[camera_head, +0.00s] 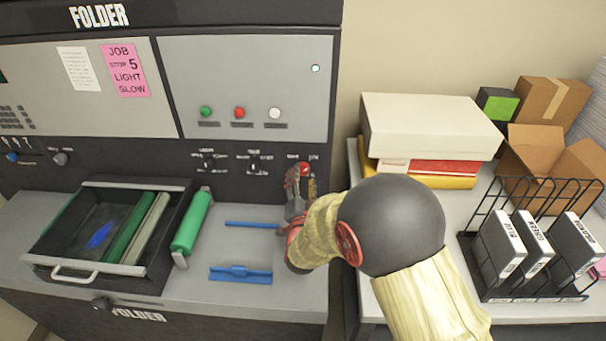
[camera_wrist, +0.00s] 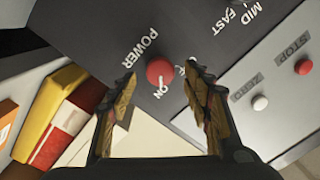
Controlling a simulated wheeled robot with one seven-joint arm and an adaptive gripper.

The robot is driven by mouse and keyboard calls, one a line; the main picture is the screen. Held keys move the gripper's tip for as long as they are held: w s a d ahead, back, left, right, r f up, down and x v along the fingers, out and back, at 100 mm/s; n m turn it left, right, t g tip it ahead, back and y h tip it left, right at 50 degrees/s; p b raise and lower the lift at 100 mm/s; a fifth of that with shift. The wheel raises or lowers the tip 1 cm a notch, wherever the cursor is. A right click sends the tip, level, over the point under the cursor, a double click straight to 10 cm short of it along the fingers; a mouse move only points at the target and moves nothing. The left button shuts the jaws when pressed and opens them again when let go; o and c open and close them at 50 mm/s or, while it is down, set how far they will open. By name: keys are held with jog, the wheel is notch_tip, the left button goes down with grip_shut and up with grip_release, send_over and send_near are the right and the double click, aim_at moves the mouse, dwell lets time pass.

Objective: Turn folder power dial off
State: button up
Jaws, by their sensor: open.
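The folder's power dial is a round red knob (camera_wrist: 160,72) on the dark panel, with "POWER" and "ON" lettered beside it in the wrist view. Another label beside it is partly covered by a finger. My gripper (camera_wrist: 161,76) is open, with one finger on either side of the knob. I cannot tell whether the fingers touch it, nor which way the dial is set. In the head view my gripper (camera_head: 297,184) is at the right end of the folder's dark control strip and hides much of the dial.
Green, red (camera_head: 239,112) and white buttons sit on the grey panel above. Two black dials (camera_head: 255,164) are left of my gripper. Blue tools (camera_head: 240,273) and a green roller (camera_head: 192,222) lie below. A side table at right holds boxes and a black rack (camera_head: 480,240).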

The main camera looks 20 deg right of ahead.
aim_at(303, 172)
jog(key=shift+x, duration=1.55)
jog(key=shift+c, duration=0.7)
jog(key=c, duration=1)
